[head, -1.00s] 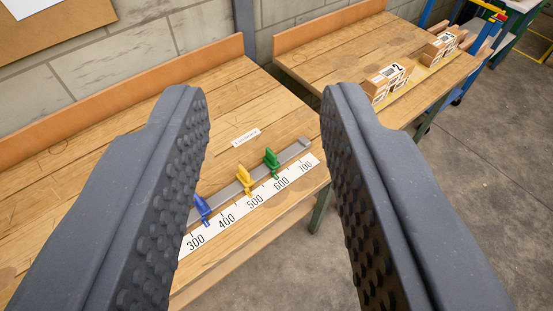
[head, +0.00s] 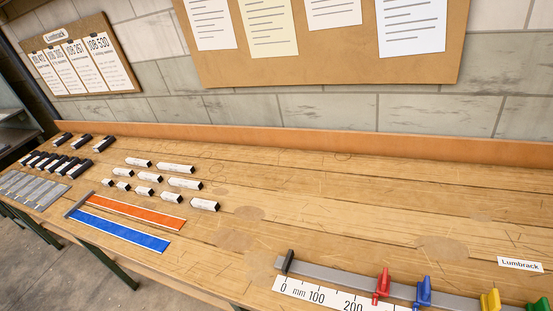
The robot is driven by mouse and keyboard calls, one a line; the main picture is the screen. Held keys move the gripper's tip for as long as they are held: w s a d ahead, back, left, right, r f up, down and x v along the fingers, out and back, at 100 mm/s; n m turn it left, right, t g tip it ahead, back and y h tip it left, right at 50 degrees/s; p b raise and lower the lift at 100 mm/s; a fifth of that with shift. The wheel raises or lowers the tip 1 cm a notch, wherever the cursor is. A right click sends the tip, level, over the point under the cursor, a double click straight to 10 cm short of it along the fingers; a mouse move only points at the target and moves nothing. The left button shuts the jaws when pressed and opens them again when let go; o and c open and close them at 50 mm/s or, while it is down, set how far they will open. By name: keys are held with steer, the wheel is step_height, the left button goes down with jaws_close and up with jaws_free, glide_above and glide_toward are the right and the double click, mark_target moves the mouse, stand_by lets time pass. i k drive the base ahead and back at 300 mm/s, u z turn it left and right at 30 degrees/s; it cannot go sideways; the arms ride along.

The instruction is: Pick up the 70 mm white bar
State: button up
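Several short white bars with dark ends lie in loose rows on the wooden bench, left of the middle. Among them are a front right bar (head: 204,204), a long bar (head: 185,183), a back right bar (head: 175,168), a back left bar (head: 138,162) and a small bar (head: 122,173). They differ in length. Their markings are too small to read, so I cannot tell which is the 70 mm one. My gripper is not in the present view.
Orange (head: 140,212) and blue (head: 120,231) strips lie in front of the bars. Black bars (head: 62,166) and grey bars (head: 30,188) lie far left. A millimetre scale (head: 330,298) with coloured sliders is front right. The bench's middle is clear; a wooden back edge (head: 330,142) runs behind.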

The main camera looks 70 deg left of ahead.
mark_target(105, 182)
steer(key=u, duration=3.35)
steer(key=i, duration=0.9)
steer(key=u, duration=0.75)
steer(key=i, duration=1.3)
steer(key=z, duration=0.6)
steer(key=i, duration=1.1)
steer(key=z, duration=0.65)
